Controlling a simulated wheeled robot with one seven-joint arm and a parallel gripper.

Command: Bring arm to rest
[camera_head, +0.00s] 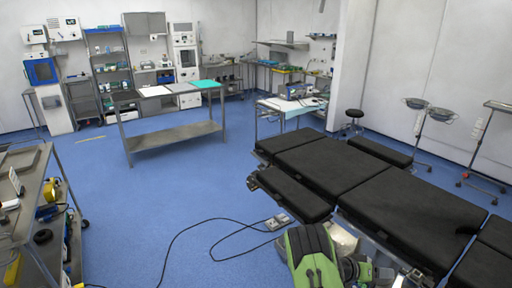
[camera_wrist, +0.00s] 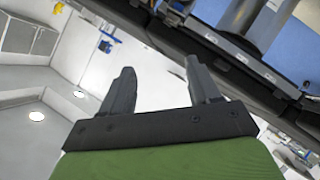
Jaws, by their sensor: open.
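My gripper (camera_wrist: 160,65) shows in the wrist view with its two dark fingers apart and nothing between them. The green part of my arm (camera_head: 312,256) stands at the bottom of the head view, beside the near edge of the operating table. In the head view I cannot make out the fingers. The operating table (camera_head: 395,212) has black padded sections and fills the lower right. The wrist view is strongly tilted, with white walls and ceiling lights at left and a dark structure with blue floor at upper right.
A metal shelf cart (camera_head: 28,215) with supplies stands at the left edge. A steel table (camera_head: 175,137) stands further back. Black cables (camera_head: 200,222) lie on the floor left of my arm. The blue floor (camera_head: 125,195) in the middle is otherwise clear. A round stool (camera_head: 354,114) stands behind the operating table.

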